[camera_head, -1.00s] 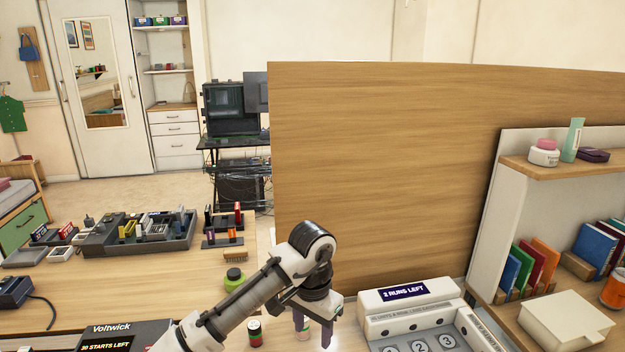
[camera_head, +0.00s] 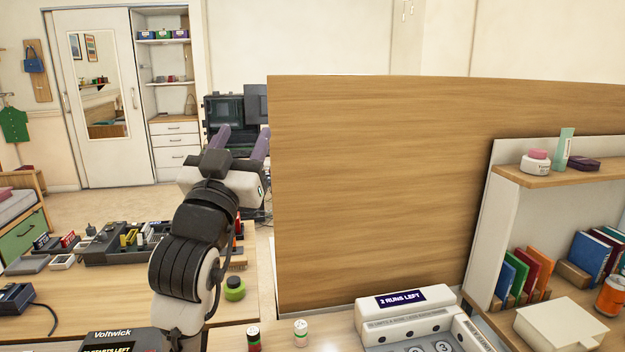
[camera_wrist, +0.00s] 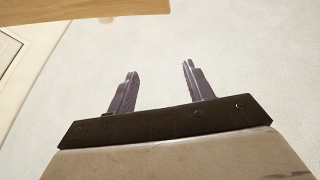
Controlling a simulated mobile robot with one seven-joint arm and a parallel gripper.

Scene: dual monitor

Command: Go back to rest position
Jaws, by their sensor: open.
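My gripper (camera_head: 241,142) is raised above the table in the head view, in front of the left edge of the wooden panel. Its two purple fingers point up and stand apart, with nothing between them. In the wrist view my gripper (camera_wrist: 159,88) is open and empty against a pale, plain surface. My arm is bent upward and hides part of the table and the dark tray behind it.
A wooden panel (camera_head: 400,180) stands right of my gripper. A white box (camera_head: 405,312) and shelf (camera_head: 500,180) stand at right.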

